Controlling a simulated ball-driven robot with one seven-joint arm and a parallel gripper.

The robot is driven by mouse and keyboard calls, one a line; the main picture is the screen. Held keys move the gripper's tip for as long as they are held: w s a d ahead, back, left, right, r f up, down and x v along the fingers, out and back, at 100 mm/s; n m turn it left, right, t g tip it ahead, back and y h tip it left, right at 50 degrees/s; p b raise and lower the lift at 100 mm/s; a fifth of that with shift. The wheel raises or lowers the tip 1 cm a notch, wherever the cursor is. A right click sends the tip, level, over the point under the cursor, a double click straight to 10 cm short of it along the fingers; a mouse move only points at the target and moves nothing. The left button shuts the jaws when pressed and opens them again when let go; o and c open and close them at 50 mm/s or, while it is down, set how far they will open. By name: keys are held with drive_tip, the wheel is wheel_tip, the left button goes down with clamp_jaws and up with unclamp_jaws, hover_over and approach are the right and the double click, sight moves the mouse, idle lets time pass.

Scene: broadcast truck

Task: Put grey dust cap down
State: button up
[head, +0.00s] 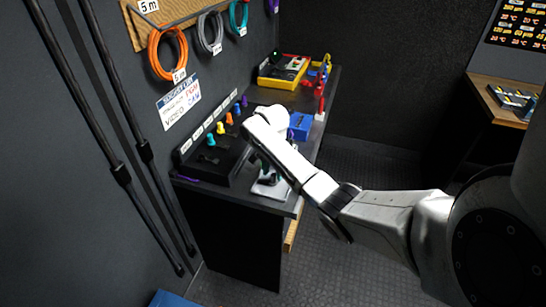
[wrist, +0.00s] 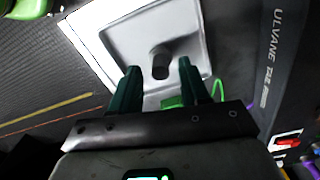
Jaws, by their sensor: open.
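A small dark grey cap (wrist: 160,62), which looks like the grey dust cap, stands in a light grey square tray (wrist: 195,25). The tray also shows on the front part of the bench in the head view (head: 268,191), partly hidden by my arm. My gripper (wrist: 159,72) has dark green fingers. They are apart, with the tips over the tray, one on each side of the cap. A gap to the cap shows on both sides in the wrist view. In the head view the fingers are mostly hidden behind my wrist.
A black panel (head: 208,160) with coloured caps stands along the wall beside the tray. A blue box (head: 301,124), a red-and-blue tool and a yellow case (head: 283,70) are farther back on the bench. Coiled cables (head: 167,54) hang above. The floor right of the bench is clear.

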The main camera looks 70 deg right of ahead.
sight(273, 175)
wheel_tip(273, 175, up, 10)
drive_tip(key=a+f+n+t+y, duration=0.1)
drive_tip(key=a+f+n, duration=0.35)
drive_tip(key=a, duration=0.85)
drive_tip(key=a+f+n, duration=0.4)
drive_tip(key=a+f, duration=0.2)
drive_tip(key=a, duration=0.7)
drive_tip(key=s+a+n, duration=0.4)
drive_tip(key=s+n, duration=0.1)
drive_tip(key=s, duration=0.3)
drive_tip(key=s+a+n+h, duration=0.1)
drive_tip(key=s+a+n, duration=0.4)
drive_tip(key=s, duration=0.4)
drive_tip(key=shift+s+a+f, duration=0.15)
drive_tip(key=shift+s+f, duration=0.05)
drive_tip(key=shift+f, duration=0.25)
